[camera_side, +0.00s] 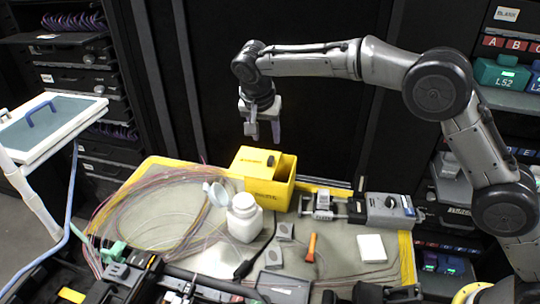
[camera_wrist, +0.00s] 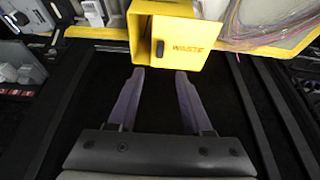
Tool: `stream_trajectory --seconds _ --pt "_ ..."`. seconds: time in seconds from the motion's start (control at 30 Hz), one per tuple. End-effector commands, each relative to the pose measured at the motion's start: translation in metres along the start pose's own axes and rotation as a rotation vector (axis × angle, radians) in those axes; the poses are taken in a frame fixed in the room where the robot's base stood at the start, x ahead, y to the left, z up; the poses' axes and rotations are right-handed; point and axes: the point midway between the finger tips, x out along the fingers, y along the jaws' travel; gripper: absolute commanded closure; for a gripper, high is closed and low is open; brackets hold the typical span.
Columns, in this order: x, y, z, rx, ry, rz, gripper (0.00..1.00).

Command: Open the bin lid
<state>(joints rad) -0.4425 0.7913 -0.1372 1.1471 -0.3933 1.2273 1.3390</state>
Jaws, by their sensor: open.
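The yellow bin (camera_side: 265,188) stands at the back of the work mat in the side view. A small dark knob (camera_side: 270,160) is on its yellow top panel, and a shaded recess shows to the right of that panel. I cannot tell for sure how far the lid is open.
A white bottle (camera_side: 244,218) with its flip cap open stands just in front of the bin. Coiled fibres (camera_side: 150,215) lie to the left. A grey device (camera_side: 390,210) sits to the right. Small blocks and an orange-handled tool (camera_side: 311,247) lie in front.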

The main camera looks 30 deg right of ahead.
Motion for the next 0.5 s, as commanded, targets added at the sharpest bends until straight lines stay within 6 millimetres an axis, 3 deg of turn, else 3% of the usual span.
stream_trajectory --seconds 0.3,0.5 --pt "0.065 0.001 0.0 0.001 -0.001 0.004 0.5" --pt "0.094 0.0 0.0 0.001 -0.001 0.002 0.5"
